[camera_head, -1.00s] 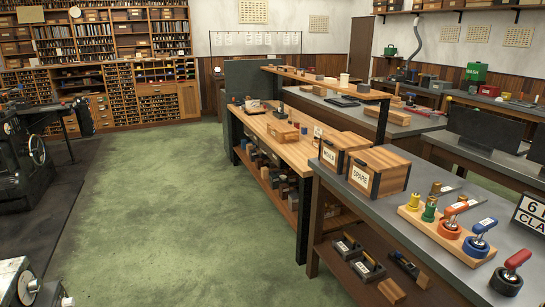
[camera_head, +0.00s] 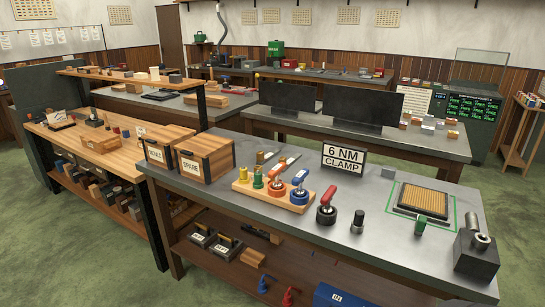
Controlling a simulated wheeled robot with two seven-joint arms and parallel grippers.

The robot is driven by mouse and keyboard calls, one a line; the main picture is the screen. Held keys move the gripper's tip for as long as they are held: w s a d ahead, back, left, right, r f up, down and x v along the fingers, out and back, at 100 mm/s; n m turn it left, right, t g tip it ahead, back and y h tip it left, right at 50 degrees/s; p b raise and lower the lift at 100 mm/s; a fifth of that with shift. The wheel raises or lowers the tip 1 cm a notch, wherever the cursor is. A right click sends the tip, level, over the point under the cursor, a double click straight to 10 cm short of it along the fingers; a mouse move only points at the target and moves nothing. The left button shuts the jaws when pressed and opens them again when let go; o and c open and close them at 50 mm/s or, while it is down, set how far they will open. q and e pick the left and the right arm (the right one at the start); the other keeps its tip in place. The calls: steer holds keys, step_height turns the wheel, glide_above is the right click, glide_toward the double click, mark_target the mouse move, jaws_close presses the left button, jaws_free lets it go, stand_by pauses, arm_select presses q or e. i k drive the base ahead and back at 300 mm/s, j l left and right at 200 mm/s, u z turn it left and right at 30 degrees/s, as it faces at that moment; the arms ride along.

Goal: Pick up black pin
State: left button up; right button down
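A small upright black piece (camera_head: 357,222), which may be the black pin, stands on the grey workbench (camera_head: 300,233) between the red-handled tool and the green-outlined area. It has a dark cylindrical body with a lighter top. A wooden block (camera_head: 274,196) to its left holds a yellow piece (camera_head: 258,178), a green piece (camera_head: 246,175), an orange-based tool (camera_head: 275,178) and a blue-handled tool (camera_head: 299,187). A red-handled tool (camera_head: 326,208) with a black base stands beside the block. Neither of my grippers is in view.
A square pad (camera_head: 424,201) and a dark metal block (camera_head: 476,255) are at the right. Green floor (camera_head: 60,260) is clear at the left.

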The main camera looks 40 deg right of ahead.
mark_target(359, 213)
steer(key=z, duration=1.8)
